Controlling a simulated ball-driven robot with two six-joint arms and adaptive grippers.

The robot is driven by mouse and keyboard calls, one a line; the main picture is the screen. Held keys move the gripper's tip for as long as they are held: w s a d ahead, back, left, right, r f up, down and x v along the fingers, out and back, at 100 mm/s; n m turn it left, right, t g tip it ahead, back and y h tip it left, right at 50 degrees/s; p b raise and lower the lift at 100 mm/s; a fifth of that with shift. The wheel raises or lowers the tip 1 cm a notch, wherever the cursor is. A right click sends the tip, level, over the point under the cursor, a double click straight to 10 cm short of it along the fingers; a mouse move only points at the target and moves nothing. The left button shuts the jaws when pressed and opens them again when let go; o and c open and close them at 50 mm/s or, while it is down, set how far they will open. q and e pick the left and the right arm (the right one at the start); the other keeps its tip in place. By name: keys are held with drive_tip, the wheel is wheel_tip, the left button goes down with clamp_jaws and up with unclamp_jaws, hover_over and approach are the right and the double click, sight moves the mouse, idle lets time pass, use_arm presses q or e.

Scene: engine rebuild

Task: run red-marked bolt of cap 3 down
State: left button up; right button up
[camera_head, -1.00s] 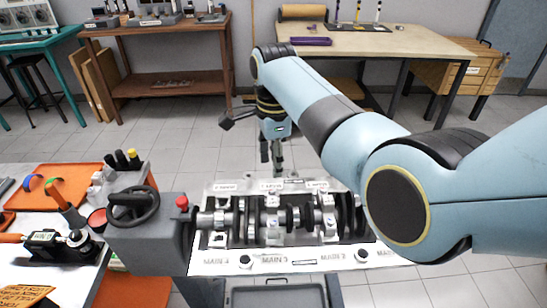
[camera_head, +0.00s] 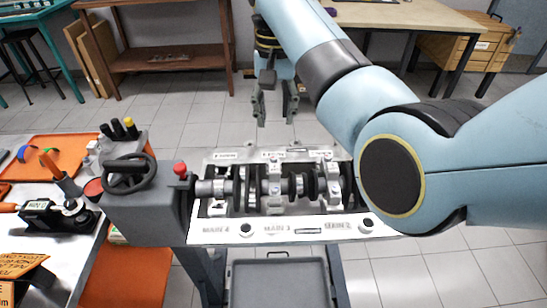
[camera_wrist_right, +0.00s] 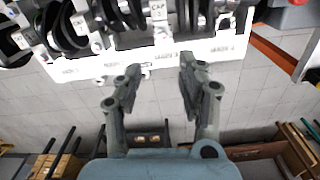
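The engine block (camera_head: 205,236) carries a crankshaft (camera_head: 250,190) under pale bearing caps. The middle cap (camera_head: 273,185) is in line with the front label MAIN 3; MAIN 4 is to its left and MAIN 2 to its right. My right gripper (camera_head: 275,112) hangs beyond the block's far edge, fingers pointing down, apart and empty. In the right wrist view the same gripper (camera_wrist_right: 160,76) is open, with its fingertips just short of the block's labelled edge (camera_wrist_right: 115,66). My left gripper is out of view.
A grey housing with a black handwheel (camera_head: 128,172) and a red knob (camera_head: 180,168) adjoins the block on the left. A bench with tools and an orange tray (camera_head: 45,150) is further left. A grey tray (camera_head: 280,285) sits below the block.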

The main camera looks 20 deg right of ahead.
sight(274, 157)
wheel_tip(274, 157, down, 12)
drive_tip(key=shift+w+a+r, duration=0.1)
drive_tip(key=shift+a+r, duration=0.05)
drive_tip(key=shift+r, duration=0.1)
idle(0.3)
clamp_jaws()
